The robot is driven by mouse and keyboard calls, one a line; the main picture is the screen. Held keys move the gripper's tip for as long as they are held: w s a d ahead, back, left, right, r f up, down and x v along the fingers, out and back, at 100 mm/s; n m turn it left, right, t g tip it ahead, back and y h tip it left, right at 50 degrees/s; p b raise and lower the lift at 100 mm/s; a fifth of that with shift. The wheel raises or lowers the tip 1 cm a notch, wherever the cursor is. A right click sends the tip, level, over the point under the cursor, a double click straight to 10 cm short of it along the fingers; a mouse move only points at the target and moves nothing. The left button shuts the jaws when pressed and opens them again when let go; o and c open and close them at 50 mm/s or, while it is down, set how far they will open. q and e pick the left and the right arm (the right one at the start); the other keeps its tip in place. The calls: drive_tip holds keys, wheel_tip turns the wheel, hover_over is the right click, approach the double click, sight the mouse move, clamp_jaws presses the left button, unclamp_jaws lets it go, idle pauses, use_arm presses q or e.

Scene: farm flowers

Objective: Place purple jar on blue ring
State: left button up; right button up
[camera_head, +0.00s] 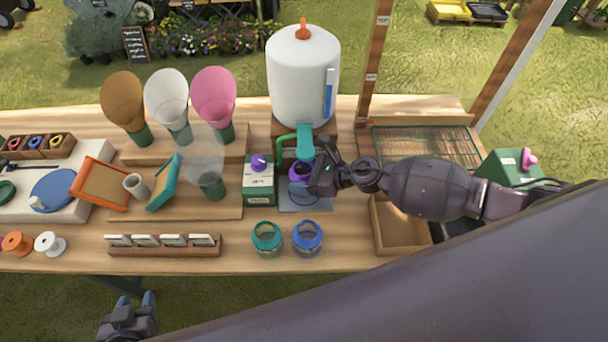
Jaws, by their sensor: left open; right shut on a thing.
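The purple jar (299,172) has a purple rim and stands or hangs beneath the teal spout of the white dispenser. My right gripper (318,181) reaches in from the right and is shut on the jar's right side. Whether the jar touches the grey plate (319,204) under it is hard to tell. A blue-rimmed round glass piece (307,238) sits in front of the plate; I cannot tell if it is the blue ring. A similar teal-rimmed jar (267,238) is left of it. My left gripper (130,316) is open and empty, below the table's front edge.
The white dispenser (302,80) stands behind the jar. A green box with a purple knob (258,183) is close on the left. A wooden tray (398,225) is at right. Cones, spools (50,244) and a card rack (165,248) fill the left side.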

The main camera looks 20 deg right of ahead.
drive_tip(key=shift+s+d+f, duration=0.1)
drive_tip(key=shift+f, duration=0.5)
drive_tip(key=shift+d, duration=0.1)
drive_tip(key=shift+f+b, duration=0.2)
drive_tip(key=shift+b, duration=0.1)
drive_tip(key=o, duration=0.7)
drive_tip(key=shift+o, duration=0.2)
drive_tip(key=shift+r, duration=0.25)
drive_tip(key=b+v, duration=0.1)
drive_tip(key=v, duration=1.1)
